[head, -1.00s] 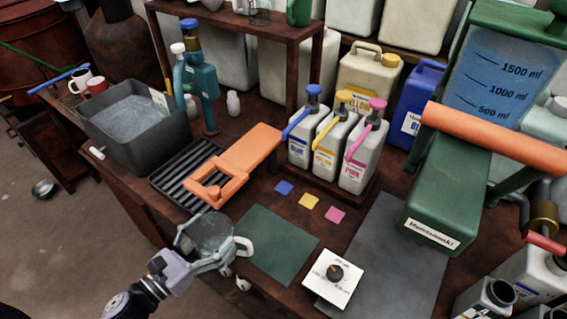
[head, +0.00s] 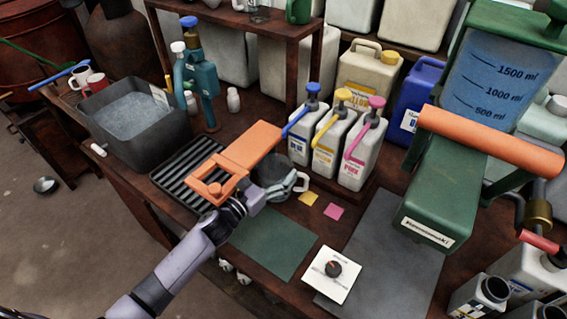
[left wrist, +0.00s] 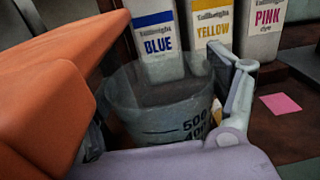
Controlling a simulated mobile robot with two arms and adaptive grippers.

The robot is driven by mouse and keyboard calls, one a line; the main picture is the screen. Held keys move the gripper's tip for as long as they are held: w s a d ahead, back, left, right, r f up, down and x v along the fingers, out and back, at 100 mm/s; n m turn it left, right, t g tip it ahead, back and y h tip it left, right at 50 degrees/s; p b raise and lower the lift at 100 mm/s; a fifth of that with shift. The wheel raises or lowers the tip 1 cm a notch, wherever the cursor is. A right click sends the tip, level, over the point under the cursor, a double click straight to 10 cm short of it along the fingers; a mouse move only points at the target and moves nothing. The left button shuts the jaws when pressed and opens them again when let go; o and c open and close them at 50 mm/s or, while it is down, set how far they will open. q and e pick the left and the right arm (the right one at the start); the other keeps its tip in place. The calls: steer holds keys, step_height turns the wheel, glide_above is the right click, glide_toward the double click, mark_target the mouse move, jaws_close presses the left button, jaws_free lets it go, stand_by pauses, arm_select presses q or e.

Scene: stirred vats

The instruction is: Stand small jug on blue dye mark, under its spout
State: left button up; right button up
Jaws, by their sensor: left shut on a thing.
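The small jug (head: 272,170) is clear grey with measuring marks, and it looks upright. My left gripper (head: 281,187) is shut on it, in front of the blue-labelled bottle (head: 298,147). The left wrist view shows the jug (left wrist: 155,98) between the fingers, with the BLUE bottle (left wrist: 157,40) just behind it. The blue pump's spout (head: 296,124) reaches out above and near the jug. The blue dye mark is hidden behind the jug and gripper. I cannot tell whether the jug touches the table. My right gripper is not in view.
An orange board with a handle (head: 252,148) lies close left of the jug, partly over a black rack (head: 180,172). The yellow mark (head: 309,198) and pink mark (head: 334,211) lie to the right. A green mat (head: 270,248) in front is clear.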

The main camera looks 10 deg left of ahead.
mark_target(286, 162)
arm_select(q)
steer(key=x, duration=0.3)
steer(key=shift+w+d+b, duration=0.1)
steer(key=shift+w+b, duration=0.1)
steer(key=shift+b, duration=0.15)
steer(key=shift+w+d+f, duration=0.15)
steer(key=shift+w, duration=0.1)
steer(key=shift+f, duration=0.2)
steer(key=shift+s+r, duration=0.1)
steer(key=shift+f+b, duration=0.2)
steer(key=shift+b, duration=0.15)
steer(key=o, duration=1.6)
